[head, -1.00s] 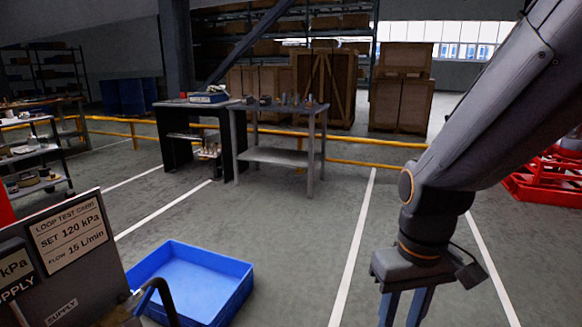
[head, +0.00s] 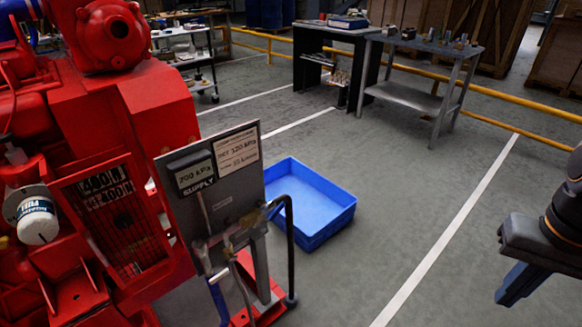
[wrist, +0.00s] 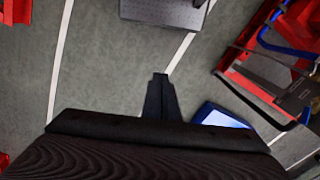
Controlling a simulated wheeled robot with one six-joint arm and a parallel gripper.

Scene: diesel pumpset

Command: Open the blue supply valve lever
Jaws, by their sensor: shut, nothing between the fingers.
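A grey upright panel (head: 215,190) with a "SUPPLY" card stands in front of the red pumpset, left of centre in the head view. At its foot is a slim blue part (head: 218,298), perhaps the supply valve lever; how it is turned is too small to tell. In the wrist view a curved blue bar (wrist: 287,48) shows at the upper right on a red frame; I cannot tell if it is the same part. My gripper (head: 515,286) is at the right edge of the head view, well apart from the panel. In the wrist view its fingers (wrist: 160,80) are together and empty.
A blue bin (head: 315,205) lies on the floor just behind the panel. A black bent pipe (head: 289,245) rises beside the panel. The red pumpset (head: 140,120) fills the left. Tables (head: 425,95) stand at the back. Floor between panel and gripper is clear.

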